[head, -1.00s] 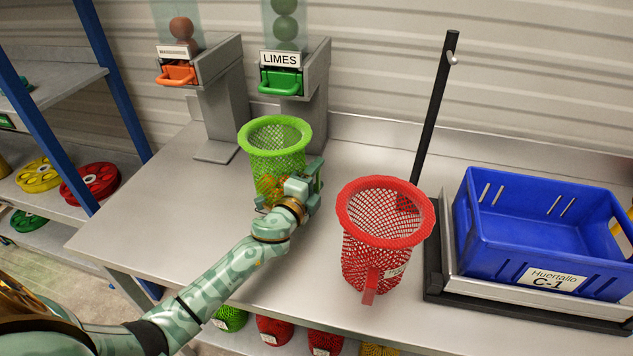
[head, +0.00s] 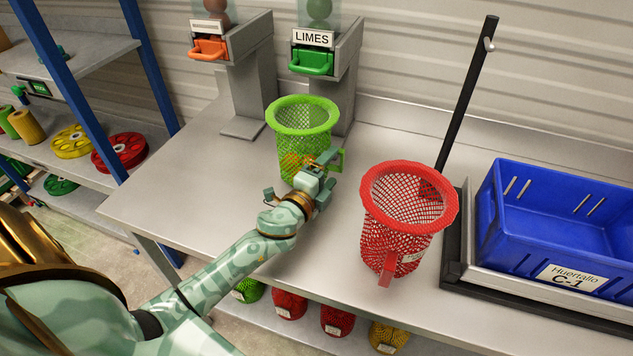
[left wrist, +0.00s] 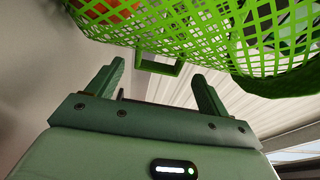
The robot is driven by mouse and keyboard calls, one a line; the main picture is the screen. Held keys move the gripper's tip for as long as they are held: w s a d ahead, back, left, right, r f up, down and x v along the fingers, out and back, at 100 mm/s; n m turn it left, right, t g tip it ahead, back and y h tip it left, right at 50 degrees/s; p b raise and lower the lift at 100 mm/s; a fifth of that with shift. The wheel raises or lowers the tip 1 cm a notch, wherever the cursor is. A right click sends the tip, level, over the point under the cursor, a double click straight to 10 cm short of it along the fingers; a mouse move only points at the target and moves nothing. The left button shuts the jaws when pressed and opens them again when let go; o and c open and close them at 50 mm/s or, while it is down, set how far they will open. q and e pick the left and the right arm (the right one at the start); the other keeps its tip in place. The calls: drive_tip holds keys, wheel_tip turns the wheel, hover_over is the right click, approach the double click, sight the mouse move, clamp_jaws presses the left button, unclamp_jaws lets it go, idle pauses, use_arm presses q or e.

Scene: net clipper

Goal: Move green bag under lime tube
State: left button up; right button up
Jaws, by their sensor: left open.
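The green mesh bag (head: 302,116) stands upright on the table, in front of the lime tube's stand. Orange shows through its lower mesh. The lime tube (head: 319,12) rises above the LIMES sign, with a green-handled outlet (head: 312,63) above and behind the bag's rim. My left gripper (head: 322,170) is at the bag's lower front right side. In the left wrist view the bag (left wrist: 255,45) fills the top, and its small green loop (left wrist: 160,65) lies between and just beyond my open, empty fingers (left wrist: 157,84). My right gripper is out of view.
A red mesh bag (head: 408,195) stands to the right of my left gripper. A black post (head: 468,90) and a blue crate (head: 560,215) are farther right. A second dispenser with an orange handle (head: 208,50) stands at the left. The table's left part is clear.

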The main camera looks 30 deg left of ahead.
use_arm(q)
drive_tip(key=s, duration=0.7)
drive_tip(key=shift+w, duration=0.1)
